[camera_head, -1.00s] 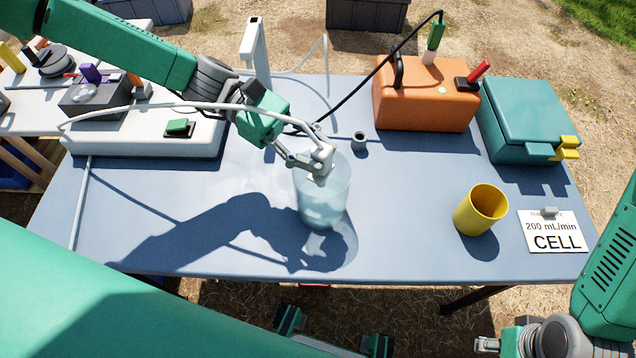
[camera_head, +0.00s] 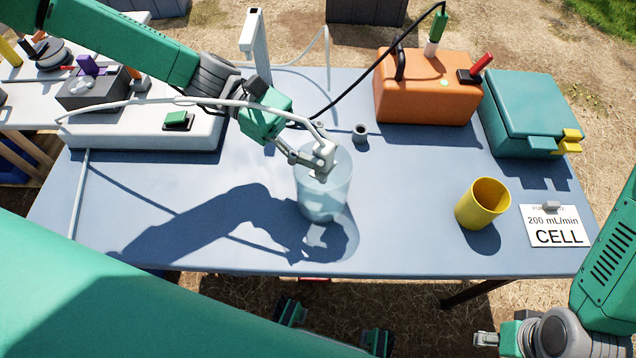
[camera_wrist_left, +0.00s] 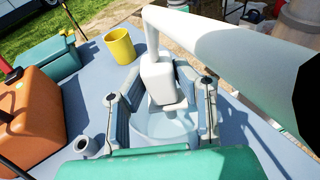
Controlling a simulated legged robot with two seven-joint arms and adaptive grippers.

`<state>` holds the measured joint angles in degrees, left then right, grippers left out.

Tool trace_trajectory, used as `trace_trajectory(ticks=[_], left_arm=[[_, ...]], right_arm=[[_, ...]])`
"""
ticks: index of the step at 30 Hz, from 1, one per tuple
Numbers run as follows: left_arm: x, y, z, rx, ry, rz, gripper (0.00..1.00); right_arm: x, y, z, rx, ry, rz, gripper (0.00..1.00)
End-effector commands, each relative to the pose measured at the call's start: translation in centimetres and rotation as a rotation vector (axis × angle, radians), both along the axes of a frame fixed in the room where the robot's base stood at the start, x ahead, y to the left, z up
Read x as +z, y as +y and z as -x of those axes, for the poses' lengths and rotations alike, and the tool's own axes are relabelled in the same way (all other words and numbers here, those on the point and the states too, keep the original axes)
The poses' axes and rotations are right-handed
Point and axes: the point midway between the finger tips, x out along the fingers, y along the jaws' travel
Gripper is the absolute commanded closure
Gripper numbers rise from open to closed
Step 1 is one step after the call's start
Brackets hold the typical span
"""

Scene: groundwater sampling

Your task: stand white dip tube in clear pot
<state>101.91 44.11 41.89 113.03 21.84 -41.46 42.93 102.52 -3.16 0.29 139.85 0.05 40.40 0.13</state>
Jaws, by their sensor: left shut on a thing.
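The clear pot (camera_head: 325,203) stands upright on the blue table and looks pale blue inside. The white dip tube (camera_head: 228,106) arcs from the left to my left gripper (camera_head: 316,162). My left gripper is shut on the tube's white end block, which also shows between the fingers in the left wrist view (camera_wrist_left: 158,82). The gripper and block are over the pot's mouth. The tube's lower tip is partly hidden, and I cannot tell how deep it sits. My right gripper (camera_head: 487,340) is at the lower right, off the table; its fingers are too small to read.
A yellow cup (camera_head: 482,205) and a "200 mL/min CELL" card (camera_head: 553,226) are to the right. An orange box (camera_head: 425,92) and a teal case (camera_head: 525,105) stand at the back. A small grey cup (camera_head: 360,133) is behind the pot. The table's front middle is clear.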

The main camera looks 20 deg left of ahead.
Motion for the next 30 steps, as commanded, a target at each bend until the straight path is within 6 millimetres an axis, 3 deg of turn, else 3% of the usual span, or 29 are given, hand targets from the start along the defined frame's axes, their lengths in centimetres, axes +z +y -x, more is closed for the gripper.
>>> trace_trajectory(ticks=[21,22,23,30], left_arm=[[-0.88,0.09,0.0,0.0,0.0,0.002,0.99],[-0.88,0.09,0.0,0.0,0.0,0.002,0.65],[-0.89,0.08,0.0,0.0,0.0,0.002,0.55],[-0.85,-0.12,0.01,-0.001,0.0,0.0,0.51]], right_arm=[[-0.5,-0.03,0.0,0.0,0.0,0.0,0.6],[-0.49,-0.03,0.0,0.0,0.0,0.0,0.6],[-0.49,-0.03,0.0,0.0,0.0,0.0,0.6],[-0.49,-0.03,0.0,0.0,0.0,0.0,0.6]])
